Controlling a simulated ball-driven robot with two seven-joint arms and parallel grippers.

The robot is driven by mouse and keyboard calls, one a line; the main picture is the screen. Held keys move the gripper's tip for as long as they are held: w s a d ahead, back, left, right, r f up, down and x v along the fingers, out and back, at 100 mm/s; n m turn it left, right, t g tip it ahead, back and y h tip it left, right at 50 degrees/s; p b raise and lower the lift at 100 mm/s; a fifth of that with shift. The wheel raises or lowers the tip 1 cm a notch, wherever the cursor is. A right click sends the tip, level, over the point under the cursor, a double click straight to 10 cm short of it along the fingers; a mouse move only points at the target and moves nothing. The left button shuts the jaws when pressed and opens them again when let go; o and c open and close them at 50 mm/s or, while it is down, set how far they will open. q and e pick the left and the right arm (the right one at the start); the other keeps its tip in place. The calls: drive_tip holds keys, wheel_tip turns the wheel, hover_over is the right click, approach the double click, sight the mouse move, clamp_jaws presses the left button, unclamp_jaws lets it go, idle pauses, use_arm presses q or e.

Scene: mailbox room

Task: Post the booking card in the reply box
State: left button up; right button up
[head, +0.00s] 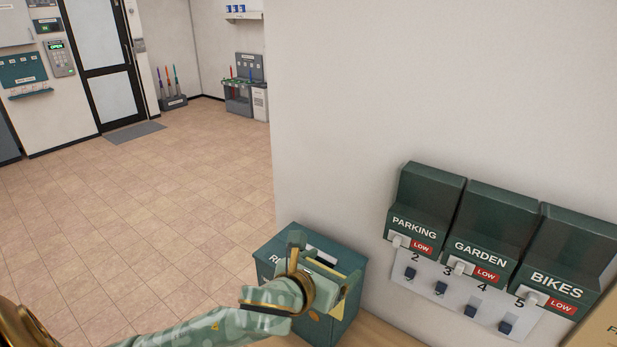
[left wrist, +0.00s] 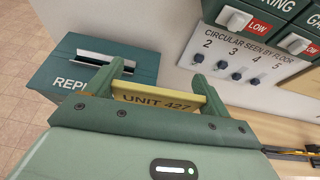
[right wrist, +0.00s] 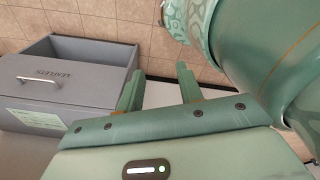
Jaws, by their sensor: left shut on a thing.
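A yellow card marked UNIT 427 (left wrist: 158,101) is held between the two fingers of my left gripper (left wrist: 158,74). The dark green reply box (left wrist: 65,72) stands just beyond it, to the left in the left wrist view, with a pale-edged slot (left wrist: 112,53) in its top. The card appears apart from the slot in that view. In the head view my left gripper (head: 322,262) is over the reply box (head: 275,249) and hides part of its top and front. My right gripper (right wrist: 158,88) has its fingers apart and nothing between them.
Dark green PARKING (head: 427,205), GARDEN (head: 482,232) and BIKES (head: 570,260) holders line the wall at right, above a panel of numbered knobs (head: 470,310). A grey box with a handle (right wrist: 75,75) is in the right wrist view. The tiled floor (head: 150,215) is open.

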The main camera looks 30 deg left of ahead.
use_arm(q)
drive_tip(key=w+a+r+p, duration=0.8)
drive_tip(key=w+r+p, duration=0.3)
drive_tip(key=w+p, duration=0.15)
use_arm(e)
wheel_tip(320, 180, up, 16)
drive_tip(key=d, duration=0.1)
use_arm(q)
wheel_tip(320, 180, down, 12)
drive_tip(key=a+b, duration=0.2)
drive_tip(key=b, duration=0.3)
drive_tip(key=shift+a+r+m, duration=0.15)
drive_tip(key=shift+a+m, duration=0.15)
use_arm(e)
wheel_tip(320, 180, down, 6)
drive_tip(key=shift+w+r, duration=0.1)
